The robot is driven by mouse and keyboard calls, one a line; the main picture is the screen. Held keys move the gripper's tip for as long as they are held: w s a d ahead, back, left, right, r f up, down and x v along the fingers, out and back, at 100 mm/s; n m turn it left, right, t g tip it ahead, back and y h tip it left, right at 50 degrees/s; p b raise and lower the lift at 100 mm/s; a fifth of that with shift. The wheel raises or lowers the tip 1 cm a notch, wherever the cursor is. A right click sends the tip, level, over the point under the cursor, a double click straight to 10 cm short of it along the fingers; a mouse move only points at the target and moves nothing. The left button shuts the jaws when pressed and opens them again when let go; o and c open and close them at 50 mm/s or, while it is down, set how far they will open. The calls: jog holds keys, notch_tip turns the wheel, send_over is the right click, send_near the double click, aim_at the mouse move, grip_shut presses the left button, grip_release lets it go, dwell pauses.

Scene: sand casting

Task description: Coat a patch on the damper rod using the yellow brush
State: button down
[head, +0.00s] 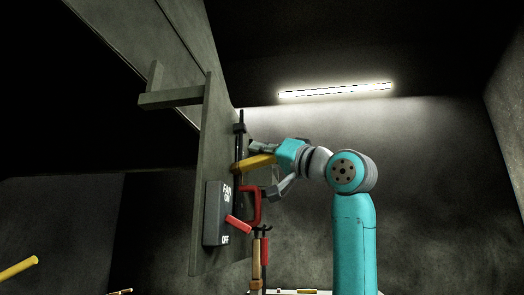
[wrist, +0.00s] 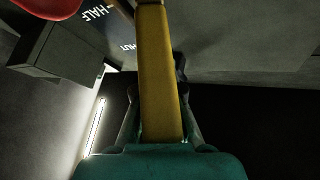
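The yellow brush (head: 258,161) is in my gripper (head: 270,163), with its handle between the grey fingers. It points left toward the damper rod (head: 240,142), a thin dark vertical rod beside the upright panel. The brush's far end overlaps the rod in the head view; I cannot tell whether it touches. In the wrist view the yellow handle (wrist: 159,70) runs up the middle between the fingers (wrist: 161,130), and its far end is cut off at the top edge. The bristles and any coated patch cannot be made out.
A tall grey panel (head: 205,130) with a bracket (head: 172,98) stands left of the rod. A FAN switch box (head: 213,212) with a red lever (head: 238,224) and a red handle (head: 257,207) are close below my gripper. A HALF-marked plate (wrist: 97,22) shows in the wrist view.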

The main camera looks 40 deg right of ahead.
jog(key=shift+w+a, duration=0.1)
jog(key=shift+w+d, duration=0.45)
jog(key=shift+d, duration=0.25)
jog(key=shift+w+d, duration=0.4)
jog(key=shift+d, duration=0.25)
jog(key=shift+w+d+f, duration=0.1)
jog(key=shift+w+d, duration=0.15)
jog(key=shift+d, duration=0.2)
jog(key=shift+s+a, duration=0.1)
jog(key=shift+s+a, duration=1.25)
jog(key=shift+a, duration=0.2)
